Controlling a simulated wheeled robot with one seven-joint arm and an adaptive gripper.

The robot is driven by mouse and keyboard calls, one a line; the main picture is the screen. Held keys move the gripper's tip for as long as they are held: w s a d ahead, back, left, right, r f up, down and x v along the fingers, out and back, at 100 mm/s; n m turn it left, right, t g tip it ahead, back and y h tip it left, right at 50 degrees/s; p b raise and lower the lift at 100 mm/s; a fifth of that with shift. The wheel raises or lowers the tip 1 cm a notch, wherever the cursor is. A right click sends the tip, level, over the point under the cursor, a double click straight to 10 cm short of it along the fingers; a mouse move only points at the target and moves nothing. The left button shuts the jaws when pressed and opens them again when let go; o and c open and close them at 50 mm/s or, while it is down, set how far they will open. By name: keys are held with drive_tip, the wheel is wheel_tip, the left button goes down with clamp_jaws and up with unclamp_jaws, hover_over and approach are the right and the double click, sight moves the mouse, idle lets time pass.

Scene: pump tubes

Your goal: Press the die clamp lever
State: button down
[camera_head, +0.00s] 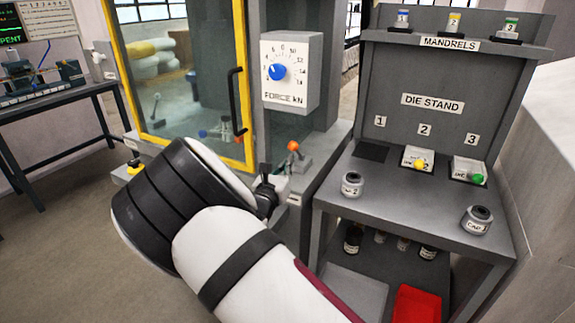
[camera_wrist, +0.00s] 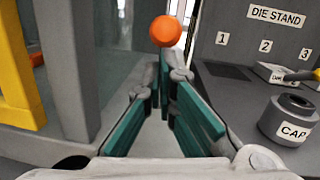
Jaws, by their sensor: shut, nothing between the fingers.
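A lever with an orange ball knob (camera_head: 293,147) stands on the grey ledge at the press's front right corner, beside the die stand. No label for it is readable. In the wrist view, the orange knob (camera_wrist: 166,30) is above and just beyond my fingertips. My gripper (camera_head: 266,180) is shut and empty, with teal finger pads in the wrist view (camera_wrist: 168,82). In the head view it is left of the lever and a little lower, partly hidden behind my arm. The lever's stem is mostly hidden by the fingers in the wrist view. I cannot tell whether they touch.
The press cabinet has a yellow-framed door (camera_head: 247,90) with a black handle and a force dial box (camera_head: 290,70). The die stand (camera_head: 340,195) on the right holds dies and capped jars (camera_head: 352,184). A red bin (camera_head: 417,305) is below. Open floor lies left.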

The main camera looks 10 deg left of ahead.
sight(292, 147)
drive_tip(key=shift+r, duration=0.15)
drive_tip(key=shift+w+r+g+p, duration=0.1)
drive_tip(key=shift+r+g+p, duration=0.1)
drive_tip(key=shift+g+p, duration=0.25)
drive_tip(key=shift+r, duration=0.1)
drive_tip(key=shift+w+d+r+g+p, duration=0.1)
drive_tip(key=shift+w+r+g+p, duration=0.05)
drive_tip(key=shift+r+g+p, duration=0.35)
drive_tip(key=shift+w+d+r+g+p, duration=0.15)
drive_tip(key=shift+r+p, duration=0.1)
drive_tip(key=shift+p, duration=0.35)
drive_tip(key=shift+w+d+r+g+y+p, duration=0.15)
drive_tip(key=shift+w+r+g+y+p, duration=0.4)
drive_tip(key=shift+r+g+p, duration=0.4)
drive_tip(key=shift+w, duration=0.2)
drive_tip(key=shift+w+d+r+b, duration=0.2)
drive_tip(key=shift+w+r, duration=0.1)
drive_tip(key=shift+w, duration=0.15)
drive_tip(key=shift+w+d+r+b, duration=0.15)
drive_tip(key=shift+w+r, duration=0.15)
drive_tip(key=shift+w, duration=0.15)
